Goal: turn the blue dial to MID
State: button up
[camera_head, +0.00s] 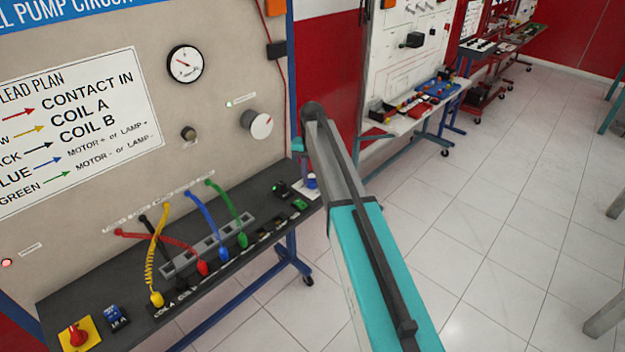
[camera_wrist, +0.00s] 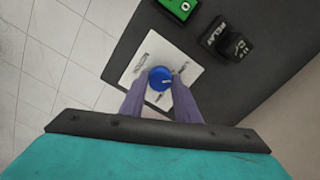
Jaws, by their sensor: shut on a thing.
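The blue dial (camera_wrist: 160,78) sits on a white square plate (camera_wrist: 137,66) at the corner of the dark bench shelf. It carries a light pointer mark, which points to the right and slightly up in the wrist view. Dark markings stand on the plate around it, too small to read. My gripper (camera_wrist: 157,86) is shut on the dial, with one finger on each side of it. In the head view the dial (camera_head: 311,181) shows small at the right end of the shelf, and my arm partly hides the place around it.
A black relay block (camera_wrist: 228,40) and a green module (camera_wrist: 181,7) stand close to the plate. Several coloured leads, such as the green one (camera_head: 228,200), rise from the shelf (camera_head: 75,300). Tiled floor is open at right.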

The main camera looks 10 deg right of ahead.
aim_at(312, 180)
jog(key=m+b, duration=0.1)
jog(key=m, duration=0.3)
jog(key=shift+m, duration=0.3)
jog(key=m, duration=0.3)
jog(key=shift+w+a+b, duration=0.1)
jog(key=shift+b, duration=0.25)
jog(key=shift+r+m, duration=0.1)
jog(key=shift+m, duration=0.3)
jog(key=o, duration=1)
jog(key=shift+o, duration=0.2)
notch_tip(312, 180, up, 14)
jog(key=b, duration=0.3)
jog(key=shift+f, duration=0.2)
